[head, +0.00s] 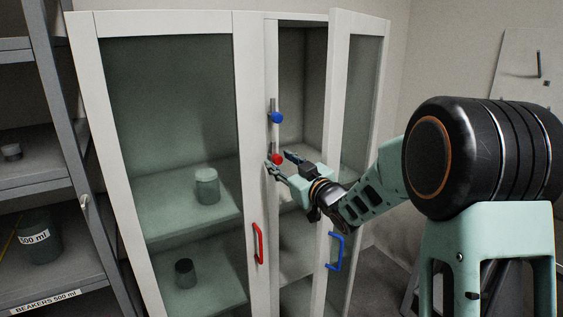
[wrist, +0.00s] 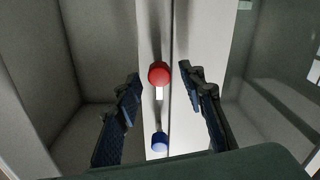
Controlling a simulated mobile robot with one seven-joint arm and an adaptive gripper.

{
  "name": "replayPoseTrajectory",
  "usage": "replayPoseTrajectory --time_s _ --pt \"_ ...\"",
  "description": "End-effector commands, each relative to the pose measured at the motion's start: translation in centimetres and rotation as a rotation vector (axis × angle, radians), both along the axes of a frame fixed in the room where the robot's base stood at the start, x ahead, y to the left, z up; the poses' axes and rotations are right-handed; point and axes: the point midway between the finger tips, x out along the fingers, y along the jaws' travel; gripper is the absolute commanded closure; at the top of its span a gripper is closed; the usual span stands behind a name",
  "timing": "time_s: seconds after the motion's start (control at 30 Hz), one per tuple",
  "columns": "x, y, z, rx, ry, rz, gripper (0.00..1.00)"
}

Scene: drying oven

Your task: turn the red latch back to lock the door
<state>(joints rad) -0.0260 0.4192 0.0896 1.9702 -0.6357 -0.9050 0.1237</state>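The red latch (head: 277,159) is a round red knob on the edge strip of the cabinet's left door, below a blue knob (head: 277,117). My gripper (head: 280,162) is at the red knob, with its two fingers spread. In the wrist view the red knob (wrist: 159,73) shows between the open fingertips (wrist: 161,75), with a gap on each side. No contact is visible. The left door (head: 250,120) looks closed and has a red handle (head: 258,243). The right door (head: 335,130), with a blue handle (head: 335,251), stands open.
The blue knob also shows in the wrist view (wrist: 159,141), in line with the red one. Behind the left glass are a pale jar (head: 207,186) and a dark container (head: 184,272). A shelf rack (head: 75,130) stands at the left. The open right door is close beside my arm.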

Motion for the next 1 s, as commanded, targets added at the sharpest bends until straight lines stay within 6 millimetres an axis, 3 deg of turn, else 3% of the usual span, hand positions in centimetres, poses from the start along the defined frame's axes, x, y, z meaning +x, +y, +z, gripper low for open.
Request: replayPoseTrajectory --time_s 0.17,0.5,1.0 --pt "-0.01 0.00 -0.01 0.000 0.000 0.000 0.64" --pt "-0.02 -0.02 0.00 0.000 0.000 0.000 1.00" --pt "-0.05 0.02 -0.53 -0.104 -0.074 0.000 1.00"
